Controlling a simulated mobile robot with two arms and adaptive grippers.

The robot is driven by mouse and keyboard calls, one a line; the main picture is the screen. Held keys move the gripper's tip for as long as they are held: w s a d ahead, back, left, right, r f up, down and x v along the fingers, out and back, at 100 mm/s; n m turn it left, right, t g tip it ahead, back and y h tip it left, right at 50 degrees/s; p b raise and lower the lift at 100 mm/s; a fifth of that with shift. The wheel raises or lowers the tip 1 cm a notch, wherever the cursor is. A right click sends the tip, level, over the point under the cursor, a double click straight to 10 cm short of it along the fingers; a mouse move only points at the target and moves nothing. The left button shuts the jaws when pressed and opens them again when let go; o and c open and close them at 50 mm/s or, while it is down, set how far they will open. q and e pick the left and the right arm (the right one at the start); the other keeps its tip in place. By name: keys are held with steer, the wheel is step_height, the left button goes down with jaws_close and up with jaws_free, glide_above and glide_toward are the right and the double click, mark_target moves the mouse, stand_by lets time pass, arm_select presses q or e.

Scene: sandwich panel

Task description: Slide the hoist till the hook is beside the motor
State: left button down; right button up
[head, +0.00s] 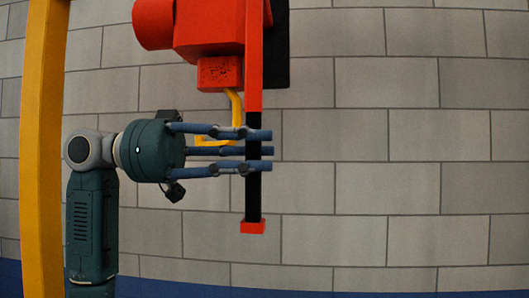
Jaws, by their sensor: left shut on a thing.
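The red hoist (210,28) hangs at the top of the head view, partly cut off by the upper edge. A red block (219,73) is under it, and the yellow hook (236,105) hangs below that, partly hidden behind my fingers. A long upright bar, red above with a black grip (253,195) and a red end, hangs beside the hook on its right. My left gripper (260,150) comes from the left and is shut on the black grip. I cannot make out a separate motor. My right gripper is not in view.
A yellow post (44,150) stands upright at the left, beside my left arm. A grey block wall (400,160) fills the background, with a blue band (330,293) along its bottom. The space right of the bar looks clear.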

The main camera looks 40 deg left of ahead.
arm_select(q)
steer(key=shift+s+a, duration=0.2)
steer(key=shift+a, duration=0.1)
steer(key=c, duration=1.4)
jaws_free()
steer(key=shift+a, duration=0.1)
steer(key=shift+s+a, duration=0.15)
steer(key=shift+a, duration=0.1)
steer(key=v, duration=1.1)
steer(key=shift+s, duration=0.15)
